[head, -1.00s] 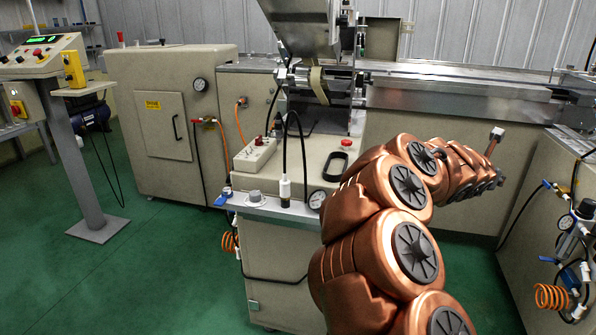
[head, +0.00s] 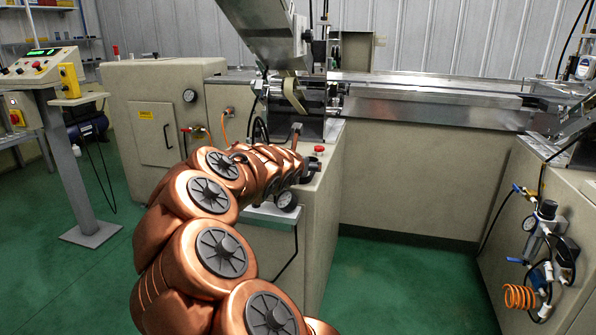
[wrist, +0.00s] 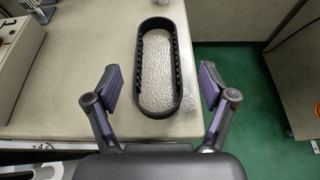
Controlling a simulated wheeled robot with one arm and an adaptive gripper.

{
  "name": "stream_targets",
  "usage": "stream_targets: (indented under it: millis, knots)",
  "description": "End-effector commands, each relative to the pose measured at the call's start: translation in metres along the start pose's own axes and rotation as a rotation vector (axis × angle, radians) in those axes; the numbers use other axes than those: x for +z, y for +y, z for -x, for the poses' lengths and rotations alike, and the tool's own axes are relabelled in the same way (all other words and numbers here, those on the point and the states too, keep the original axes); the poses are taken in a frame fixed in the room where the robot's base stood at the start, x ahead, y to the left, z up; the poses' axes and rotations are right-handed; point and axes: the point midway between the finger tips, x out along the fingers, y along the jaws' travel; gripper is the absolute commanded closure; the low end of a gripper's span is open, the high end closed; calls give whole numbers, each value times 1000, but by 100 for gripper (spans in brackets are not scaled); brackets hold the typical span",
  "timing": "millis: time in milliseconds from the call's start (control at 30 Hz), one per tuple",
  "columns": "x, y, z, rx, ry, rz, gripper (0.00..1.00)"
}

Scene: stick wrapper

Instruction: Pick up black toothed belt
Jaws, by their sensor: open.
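The black toothed belt (wrist: 159,113) lies as a long oval loop on the beige machine top in the wrist view, its teeth facing inward. Textured light surface shows inside the loop. My gripper (wrist: 161,86) is open and empty, with one purple-padded finger on each side of the belt's near half and a gap on both sides. The height of the fingers over the belt is hard to tell. In the head view my arm hides the belt, and the dark end of my gripper (head: 311,168) only partly shows.
The beige machine top (wrist: 85,75) ends just right of the belt, with green floor (wrist: 222,70) beyond. A control box (wrist: 17,45) stands at the left.

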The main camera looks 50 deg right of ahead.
Motion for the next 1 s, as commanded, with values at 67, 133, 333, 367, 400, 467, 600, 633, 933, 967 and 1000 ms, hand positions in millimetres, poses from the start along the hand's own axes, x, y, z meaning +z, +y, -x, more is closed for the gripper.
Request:
stream_targets:
  millis: [67,133,333,367,400,467,600,633,933,967,1000]
  knots:
    - [0,1,-7,1,-1,-1,9]
    - [0,1,-11,2,-2,-1,9]
    - [-6,2,-30,1,2,-1,9]
    - [-7,2,-35,1,3,1,9]
    - [-9,3,-40,2,3,-1,9]
    - [-7,4,-46,2,1,1,9]
    - [-6,4,-58,2,-1,1,9]
    - [-6,5,-59,3,-1,1,9]
    - [-6,4,-62,2,-1,0,9]
    - [-6,4,-62,2,-1,0,10]
    - [-6,4,-62,2,-1,0,15]
